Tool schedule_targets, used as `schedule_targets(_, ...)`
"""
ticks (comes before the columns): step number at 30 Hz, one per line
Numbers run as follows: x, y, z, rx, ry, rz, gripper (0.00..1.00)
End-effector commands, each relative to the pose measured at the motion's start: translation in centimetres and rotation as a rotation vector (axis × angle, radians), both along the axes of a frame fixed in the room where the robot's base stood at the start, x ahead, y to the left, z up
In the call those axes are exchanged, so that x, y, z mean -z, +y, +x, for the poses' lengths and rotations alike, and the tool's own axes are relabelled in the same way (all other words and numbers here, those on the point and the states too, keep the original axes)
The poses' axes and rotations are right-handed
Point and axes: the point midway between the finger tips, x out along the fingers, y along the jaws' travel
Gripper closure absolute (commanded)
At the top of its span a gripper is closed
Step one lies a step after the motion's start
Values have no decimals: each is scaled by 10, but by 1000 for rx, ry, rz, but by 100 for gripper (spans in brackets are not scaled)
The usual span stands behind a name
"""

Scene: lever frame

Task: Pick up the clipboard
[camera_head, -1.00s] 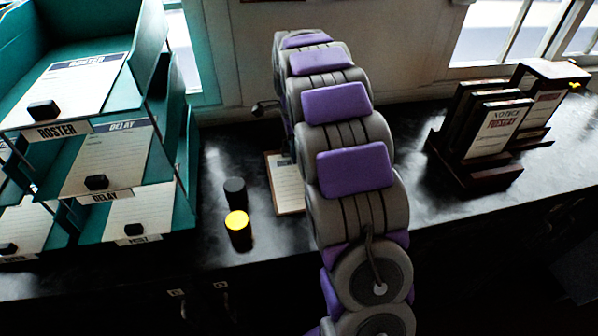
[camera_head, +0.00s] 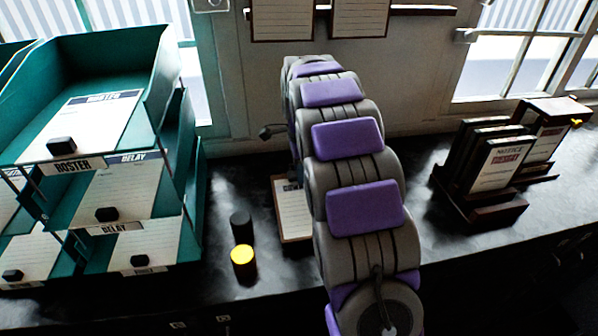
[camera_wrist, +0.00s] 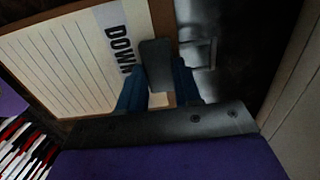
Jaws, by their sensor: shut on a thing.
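The clipboard (camera_wrist: 72,62) fills the upper left of the wrist view, a brown board with lined paper marked "DOWN". My gripper (camera_wrist: 157,78) is shut on its dark clip (camera_wrist: 155,58), with one blue finger on each side. In the head view the clipboard (camera_head: 292,215) shows at the counter, left of my purple and grey arm, which covers its right part. My gripper is hidden behind the arm there. I cannot tell whether the board touches the counter.
Teal trays (camera_head: 172,175) with papers stand at the left. A dark rack (camera_head: 480,205) holds notices at the right. Two more boards (camera_head: 283,18) hang on the wall.

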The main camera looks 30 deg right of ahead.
Motion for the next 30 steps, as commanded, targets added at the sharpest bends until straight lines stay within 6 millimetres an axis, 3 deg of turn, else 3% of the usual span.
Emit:
schedule_targets(11, -5, -7, -40, 2, 0, 1, 93)
schedule_targets(30, -12, -22, -129, 2, 1, 0, 93)
